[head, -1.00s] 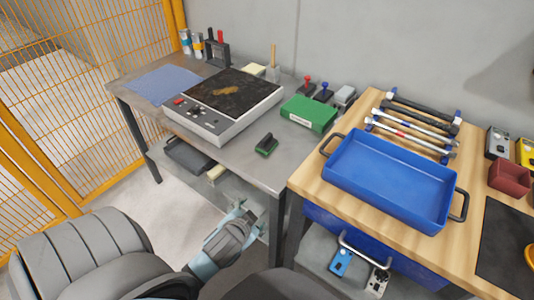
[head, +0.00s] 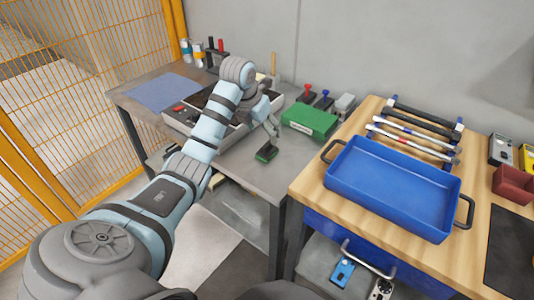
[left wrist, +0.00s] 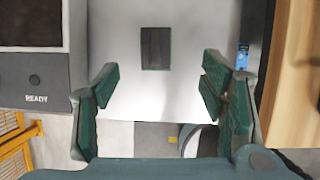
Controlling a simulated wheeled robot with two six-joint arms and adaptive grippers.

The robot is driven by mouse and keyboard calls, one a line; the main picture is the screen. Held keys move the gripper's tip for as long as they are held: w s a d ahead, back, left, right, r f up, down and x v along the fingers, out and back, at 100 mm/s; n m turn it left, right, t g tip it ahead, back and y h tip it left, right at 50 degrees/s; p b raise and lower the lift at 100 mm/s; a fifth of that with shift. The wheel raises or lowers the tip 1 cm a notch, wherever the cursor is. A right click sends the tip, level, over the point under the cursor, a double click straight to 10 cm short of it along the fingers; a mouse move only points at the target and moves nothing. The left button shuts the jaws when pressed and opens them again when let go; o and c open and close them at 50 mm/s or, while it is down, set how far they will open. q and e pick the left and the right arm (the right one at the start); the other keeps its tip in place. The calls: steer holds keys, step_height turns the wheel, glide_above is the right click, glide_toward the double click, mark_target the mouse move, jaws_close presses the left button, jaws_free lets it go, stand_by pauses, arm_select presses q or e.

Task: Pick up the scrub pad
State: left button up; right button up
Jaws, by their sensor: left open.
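The scrub pad (head: 265,154), a small green pad with a dark top, lies on the grey table near its front right edge. In the left wrist view the scrub pad (left wrist: 156,48) is a dark rectangle with a thin green rim, lying ahead of and between the fingers. My left gripper (head: 271,131) points down just above the pad and partly covers it in the head view. In the left wrist view my left gripper (left wrist: 160,78) is open, with green-lined fingers spread wide and nothing between them. My right gripper is not in view.
A device with a dark top (head: 180,116) stands left of the pad, partly behind my arm. A green box (head: 309,121) is behind it to the right. A wooden bench with a blue tray (head: 392,187) adjoins on the right. Bare table surrounds the pad.

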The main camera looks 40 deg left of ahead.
mark_target(267, 144)
arm_select(q)
steer(key=x, duration=0.3)
steer(key=b+x, duration=0.1)
steer(key=x, duration=0.2)
steer(key=b+x, duration=0.1)
steer(key=x, duration=0.3)
steer(key=shift+a, duration=0.35)
steer(key=c, duration=1.3)
